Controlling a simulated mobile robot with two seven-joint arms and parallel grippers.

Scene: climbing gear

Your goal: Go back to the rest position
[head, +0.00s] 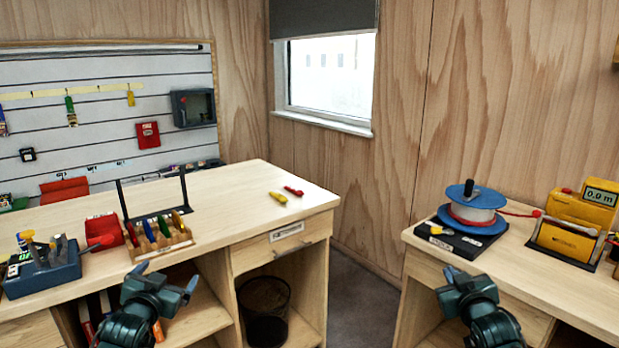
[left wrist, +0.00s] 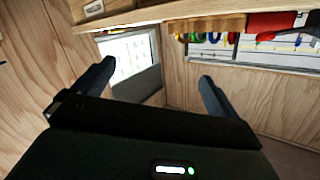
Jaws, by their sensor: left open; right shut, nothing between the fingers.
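My left gripper (head: 166,276) is in the lower left of the head view, in front of the left workbench, with its fingers apart and nothing between them. In the left wrist view its two dark fingers (left wrist: 155,92) are spread wide, with only wall and window behind them. My right gripper (head: 461,277) is in the lower right of the head view, in front of the right workbench. Its fingertips are together and it holds nothing.
The left workbench (head: 240,184) carries a wooden rack (head: 158,239) with coloured pieces, a blue tool holder (head: 42,268), and a yellow (head: 277,197) and a red piece (head: 293,190). The right workbench (head: 500,263) carries a blue-flanged spool (head: 472,209) and a yellow meter (head: 568,226). A floor gap separates the benches.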

